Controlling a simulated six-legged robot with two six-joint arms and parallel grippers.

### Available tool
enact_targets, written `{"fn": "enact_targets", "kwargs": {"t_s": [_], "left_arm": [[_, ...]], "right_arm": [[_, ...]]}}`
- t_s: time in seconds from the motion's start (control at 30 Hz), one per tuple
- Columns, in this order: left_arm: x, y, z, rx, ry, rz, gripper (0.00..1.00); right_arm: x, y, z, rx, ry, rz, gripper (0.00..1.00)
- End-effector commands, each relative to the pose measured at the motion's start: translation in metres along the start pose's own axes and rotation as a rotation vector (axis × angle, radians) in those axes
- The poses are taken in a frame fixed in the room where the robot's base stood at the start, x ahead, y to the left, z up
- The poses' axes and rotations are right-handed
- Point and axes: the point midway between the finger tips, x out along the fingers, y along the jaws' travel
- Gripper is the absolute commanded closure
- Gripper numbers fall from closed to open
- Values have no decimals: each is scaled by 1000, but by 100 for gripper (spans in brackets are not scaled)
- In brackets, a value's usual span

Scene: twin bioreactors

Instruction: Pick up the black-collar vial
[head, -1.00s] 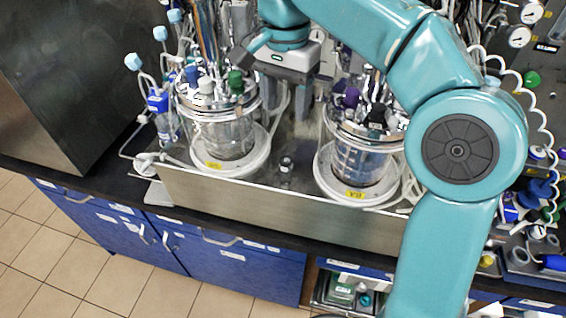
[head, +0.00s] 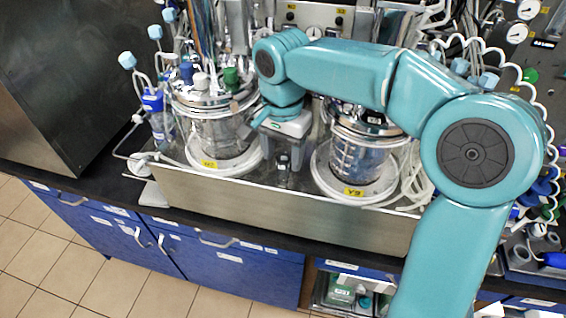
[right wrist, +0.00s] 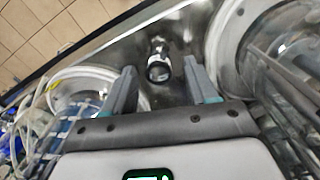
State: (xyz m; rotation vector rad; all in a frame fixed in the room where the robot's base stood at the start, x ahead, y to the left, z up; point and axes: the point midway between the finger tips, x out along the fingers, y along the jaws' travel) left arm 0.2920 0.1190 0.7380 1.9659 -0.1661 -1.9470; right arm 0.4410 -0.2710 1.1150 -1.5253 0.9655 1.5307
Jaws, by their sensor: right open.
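The black-collar vial (head: 283,168) stands on the metal tray between the two glass reactors. In the right wrist view the vial (right wrist: 159,71) shows its dark, round top, near the line between the fingertips. My right gripper (head: 284,158) is open and points down over the vial, with a finger on either side of it in the picture. In the right wrist view the right gripper (right wrist: 160,66) has clear gaps between both fingers and the vial. I cannot tell how far the fingertips are above the tray. My left gripper is out of view.
The left reactor (head: 217,132) and the right reactor (head: 354,152) stand close on both sides of my right gripper. The steel tray wall (head: 270,207) runs along the front. Tubing (head: 413,178) hangs beside the right reactor.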

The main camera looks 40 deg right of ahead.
Motion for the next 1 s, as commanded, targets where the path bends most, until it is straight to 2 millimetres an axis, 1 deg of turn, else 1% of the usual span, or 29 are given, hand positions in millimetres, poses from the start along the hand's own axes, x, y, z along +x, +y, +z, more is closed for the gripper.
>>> {"fn": "enact_targets", "kwargs": {"t_s": [0.07,0.1,0.17,0.2,0.27,0.57,0.67,0.73,0.87,0.97,1.0], "left_arm": [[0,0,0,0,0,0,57],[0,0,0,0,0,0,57],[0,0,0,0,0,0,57],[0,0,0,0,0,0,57],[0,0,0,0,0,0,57],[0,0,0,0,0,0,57],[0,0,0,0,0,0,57],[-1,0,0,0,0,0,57],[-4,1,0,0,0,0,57],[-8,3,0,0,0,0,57],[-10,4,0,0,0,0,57]], "right_arm": [[0,0,0,0,0,0,43],[0,0,0,0,0,0,49],[0,0,0,0,0,0,69],[0,0,0,0,0,0,82],[-1,0,0,0,0,0,100],[-1,0,0,-1,0,0,100],[-6,0,0,-1,1,-2,100],[-13,-1,0,-1,1,-2,100],[-38,-1,0,-2,2,-5,100],[-69,-1,0,-1,3,-7,100],[-83,-2,0,-1,3,-6,100]]}}
